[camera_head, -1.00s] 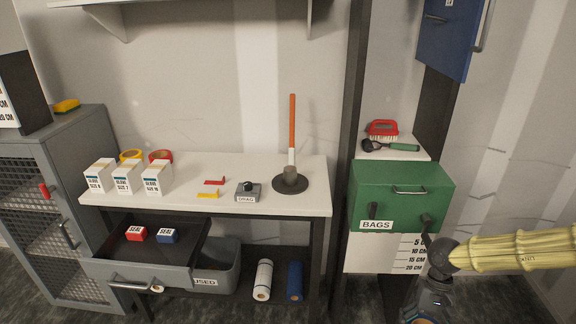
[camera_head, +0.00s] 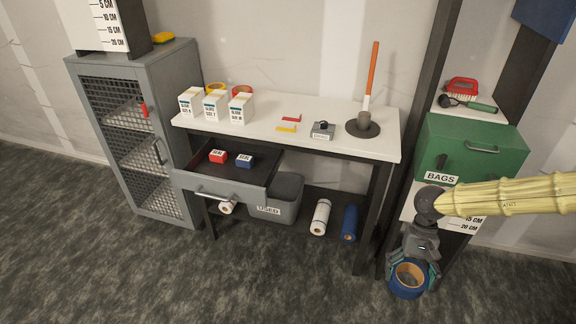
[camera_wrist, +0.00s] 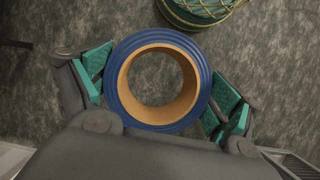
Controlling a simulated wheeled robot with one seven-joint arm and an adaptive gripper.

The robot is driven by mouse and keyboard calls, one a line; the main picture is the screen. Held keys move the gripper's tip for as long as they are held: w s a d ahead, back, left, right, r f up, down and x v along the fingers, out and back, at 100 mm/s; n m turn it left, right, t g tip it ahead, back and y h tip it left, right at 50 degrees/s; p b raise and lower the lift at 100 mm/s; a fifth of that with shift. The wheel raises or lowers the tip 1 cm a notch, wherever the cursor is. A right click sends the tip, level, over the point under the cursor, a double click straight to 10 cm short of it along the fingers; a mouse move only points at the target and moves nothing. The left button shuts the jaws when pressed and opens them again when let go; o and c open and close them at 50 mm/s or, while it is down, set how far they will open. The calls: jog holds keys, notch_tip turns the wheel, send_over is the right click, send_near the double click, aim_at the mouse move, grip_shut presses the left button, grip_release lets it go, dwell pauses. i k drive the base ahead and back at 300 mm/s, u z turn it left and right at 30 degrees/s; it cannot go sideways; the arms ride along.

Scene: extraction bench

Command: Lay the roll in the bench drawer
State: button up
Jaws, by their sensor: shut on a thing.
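My gripper (camera_head: 408,268) is shut on a blue tape roll (camera_head: 406,293) with a tan cardboard core. It holds the roll above the grey floor at the lower right, clear of the bench. In the wrist view the roll (camera_wrist: 206,90) sits between the teal finger pads, its open core facing the camera. The bench drawer (camera_head: 190,182) is pulled open at the left end of the bench. A red seal box (camera_head: 218,156) and a blue seal box (camera_head: 245,160) lie towards its back. Its front part looks bare.
The bench top (camera_head: 345,145) holds glove boxes (camera_head: 215,104), tape rolls, small clips and a plunger (camera_head: 370,80). Below are a grey USED bin (camera_head: 285,200) and white and blue rolls. A green BAGS box (camera_head: 465,145) stands right, a mesh cabinet (camera_head: 180,70) left. The floor in front is clear.

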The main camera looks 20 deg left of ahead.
aim_at(231, 168)
jog(key=u, duration=0.7)
jog(key=i, duration=0.25)
jog(key=u, duration=0.05)
